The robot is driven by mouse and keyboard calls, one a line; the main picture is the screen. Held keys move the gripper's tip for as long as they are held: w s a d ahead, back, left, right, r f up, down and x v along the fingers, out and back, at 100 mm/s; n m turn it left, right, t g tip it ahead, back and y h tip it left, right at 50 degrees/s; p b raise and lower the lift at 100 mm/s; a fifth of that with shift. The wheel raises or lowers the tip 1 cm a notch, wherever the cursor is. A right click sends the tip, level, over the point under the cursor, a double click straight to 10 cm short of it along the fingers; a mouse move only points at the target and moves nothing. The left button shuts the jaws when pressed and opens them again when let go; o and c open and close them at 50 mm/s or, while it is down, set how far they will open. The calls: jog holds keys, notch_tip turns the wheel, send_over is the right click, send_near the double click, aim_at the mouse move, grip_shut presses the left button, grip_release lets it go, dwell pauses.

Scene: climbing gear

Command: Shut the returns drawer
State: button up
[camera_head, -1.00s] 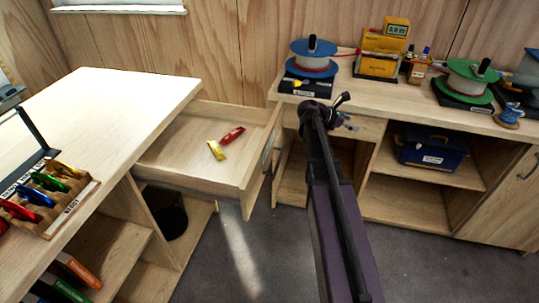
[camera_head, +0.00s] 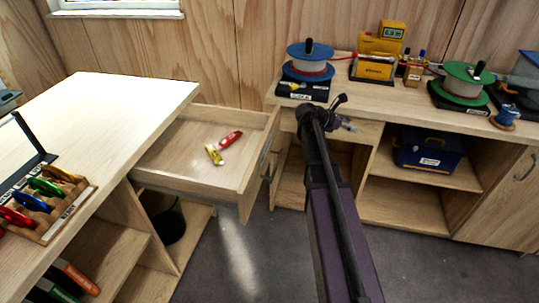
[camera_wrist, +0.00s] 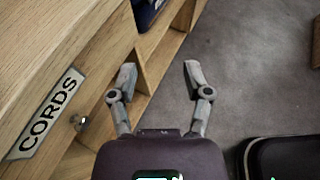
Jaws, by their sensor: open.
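An open wooden drawer (camera_head: 195,179) sticks out to the right from under the left counter. It holds a red item (camera_head: 230,140) and a yellow item (camera_head: 214,154). Its front (camera_head: 262,160) faces right, with a dark handle; I can read no label on it. My gripper (camera_wrist: 160,78) is open and empty between its two fingers in the wrist view. In the head view my arm's end is to the right of the drawer front, apart from it, near the back bench. A drawer front labelled CORDS (camera_wrist: 60,100) with a knob is left of my gripper in the wrist view.
The left counter (camera_head: 110,115) carries a rack (camera_head: 45,205) of coloured gear. The back bench (camera_head: 400,100) holds spools and a yellow device (camera_head: 378,55), with a blue box (camera_head: 430,150) on a shelf below. Grey floor (camera_head: 240,255) lies open below the drawer.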

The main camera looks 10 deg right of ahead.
jog(key=shift+f, duration=0.25)
jog(key=c, duration=0.3)
jog(key=shift+s+d+f+m+y, duration=0.1)
jog(key=shift+f+m+y, duration=0.2)
jog(key=shift+f+m, duration=0.1)
grip_shut()
jog(key=s+a+f+m+y+b, duration=0.1)
jog(key=a+f+m+y+b, duration=0.15)
jog(key=f+m+y, duration=0.4)
jog(key=s+a+f+m+y+b, duration=0.1)
jog(key=a+f+m+y+b, duration=0.2)
jog(key=f+m, duration=0.55)
jog(key=w+a+m+t+y+b, duration=0.2)
jog(key=a+m+t+y+b, duration=0.2)
jog(key=a+m+y, duration=0.7)
jog(key=d+r+m+t+y+b, duration=0.3)
jog(key=r+m+y, duration=0.5)
jog(key=m, duration=0.7)
jog(key=shift+s+d+r+t, duration=0.35)
jog(key=shift+d+r+t, duration=0.4)
jog(key=shift+r, duration=0.45)
